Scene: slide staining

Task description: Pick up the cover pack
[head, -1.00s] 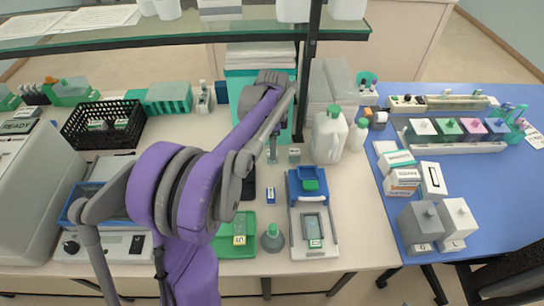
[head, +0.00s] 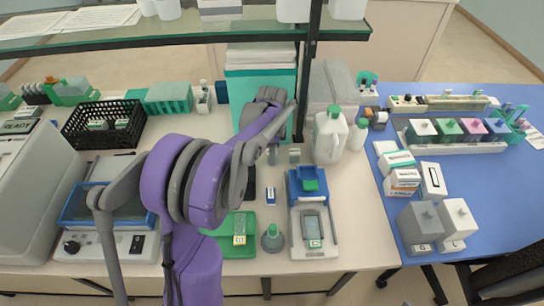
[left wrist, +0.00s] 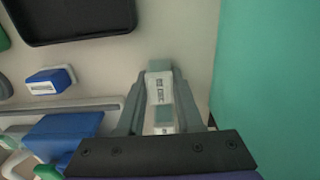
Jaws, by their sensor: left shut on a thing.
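The cover pack (left wrist: 160,100), a small white box with a printed label and a grey-green end, shows in the left wrist view. My left gripper (left wrist: 163,95) is shut on it, one grey finger along each side. In the head view my left arm reaches over the bench and its gripper (head: 272,156) is low, just in front of the tall teal box. The pack is hard to make out there. My right gripper is not in view.
The teal box (head: 242,100) stands close behind the gripper and fills the right of the wrist view. A small blue-and-white box (head: 270,195), a blue-and-grey device (head: 313,222), a green tray (head: 236,250) and a white jug (head: 329,136) are nearby.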

